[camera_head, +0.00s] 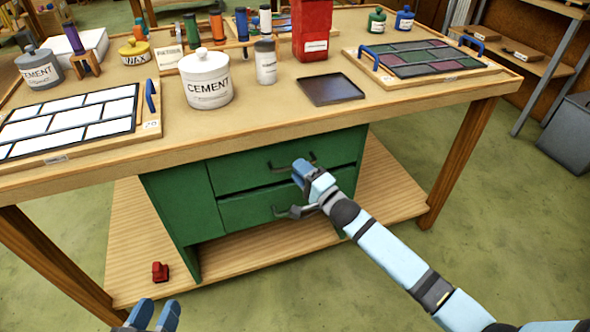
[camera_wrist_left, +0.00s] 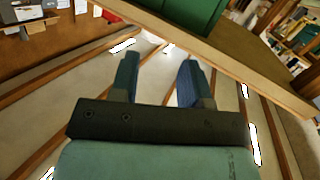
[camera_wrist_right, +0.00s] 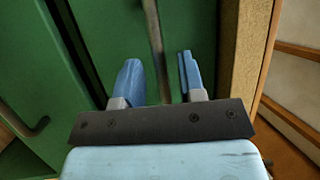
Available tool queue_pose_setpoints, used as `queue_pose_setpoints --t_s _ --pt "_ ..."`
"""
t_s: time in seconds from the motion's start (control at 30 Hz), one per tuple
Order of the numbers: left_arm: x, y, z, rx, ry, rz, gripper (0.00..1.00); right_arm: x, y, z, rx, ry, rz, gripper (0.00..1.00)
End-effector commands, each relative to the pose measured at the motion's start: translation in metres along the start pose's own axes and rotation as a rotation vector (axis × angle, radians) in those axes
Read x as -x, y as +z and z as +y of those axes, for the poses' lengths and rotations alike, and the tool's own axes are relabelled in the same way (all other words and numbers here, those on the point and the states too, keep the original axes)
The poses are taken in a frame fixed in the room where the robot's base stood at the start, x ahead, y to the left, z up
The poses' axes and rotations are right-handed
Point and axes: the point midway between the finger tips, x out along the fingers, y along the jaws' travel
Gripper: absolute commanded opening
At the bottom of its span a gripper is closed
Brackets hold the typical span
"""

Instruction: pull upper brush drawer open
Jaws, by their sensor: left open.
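The green drawer cabinet (camera_head: 180,205) stands under the table. Its upper drawer (camera_head: 235,172) has a dark bar handle (camera_head: 275,167), and the lower drawer (camera_head: 245,210) has a similar one. My right gripper (camera_head: 300,170) is at the upper drawer's handle and partly hides it. In the right wrist view, the handle bar (camera_wrist_right: 154,40) runs between the two parted fingers (camera_wrist_right: 160,80), with gaps on both sides. I cannot tell whether the upper drawer is slightly out. My left gripper (camera_head: 152,314) is open and empty, low at the front; its fingers also show in the left wrist view (camera_wrist_left: 157,80).
The table (camera_head: 300,120) overhangs the cabinet. Its wooden legs (camera_head: 462,150) stand at the sides. A small red object (camera_head: 160,271) lies on the lower shelf (camera_head: 130,245), left of the cabinet. The green floor in front of the drawers is clear apart from my arms.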

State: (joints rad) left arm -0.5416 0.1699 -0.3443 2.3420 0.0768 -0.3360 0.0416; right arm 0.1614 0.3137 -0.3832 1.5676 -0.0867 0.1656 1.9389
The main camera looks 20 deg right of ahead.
Motion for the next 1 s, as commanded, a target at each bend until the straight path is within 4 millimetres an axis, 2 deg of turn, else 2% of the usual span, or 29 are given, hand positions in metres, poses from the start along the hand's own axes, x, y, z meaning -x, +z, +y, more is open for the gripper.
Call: queue_pose_setpoints --t_s 0.1,0.2,0.5,0.53,0.63,0.7,1.0 --pt "-0.001 -0.006 0.002 0.004 0.010 0.033 0.43 -0.015 0.000 0.001 -0.001 0.000 0.000 0.37" --pt "-0.002 -0.010 0.004 0.006 0.014 0.048 0.43 -0.020 0.001 0.001 0.000 0.001 0.000 0.37" --pt "-0.003 -0.014 0.007 0.006 0.023 0.064 0.43 -0.023 0.001 0.000 0.000 0.001 0.000 0.37" --pt "-0.003 -0.014 0.007 0.006 0.023 0.063 0.43 -0.023 0.001 0.000 0.000 0.001 0.000 0.34" --pt "-0.003 -0.013 0.006 0.005 0.023 0.061 0.43 -0.023 0.000 0.000 0.000 0.001 0.000 0.11" --pt "-0.003 -0.013 0.006 0.005 0.022 0.059 0.43 -0.023 0.000 0.000 0.000 0.001 0.000 0.00" --pt "-0.001 -0.013 0.004 0.000 0.016 0.046 0.43 -0.019 0.002 -0.002 -0.001 0.002 0.000 0.00"
